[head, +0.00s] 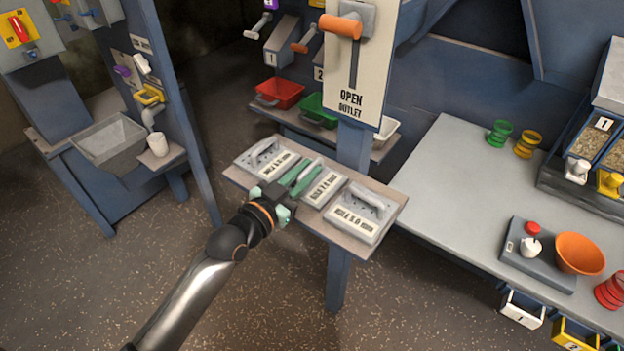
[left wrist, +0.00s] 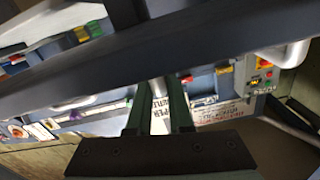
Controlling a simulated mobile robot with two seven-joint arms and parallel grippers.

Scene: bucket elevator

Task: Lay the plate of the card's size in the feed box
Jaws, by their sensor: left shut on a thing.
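Three pale plates with handles and printed hole-size labels lie in a row on a small shelf (head: 239,178) in the head view: a left plate (head: 279,166), a middle plate (head: 325,189) and a right plate (head: 352,222). The label sizes are too small to read surely. The plate looks still at shelf level. In the left wrist view the fingers (left wrist: 160,100) have a pale piece between them. I cannot make out the card.
A grey open-topped box (head: 108,142) stands at the left beside a blue post, with a white cup (head: 159,145) near it. A post with an outlet lever (head: 341,26) rises behind the shelf. A grey table (head: 450,185) with bowls and bins is at the right.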

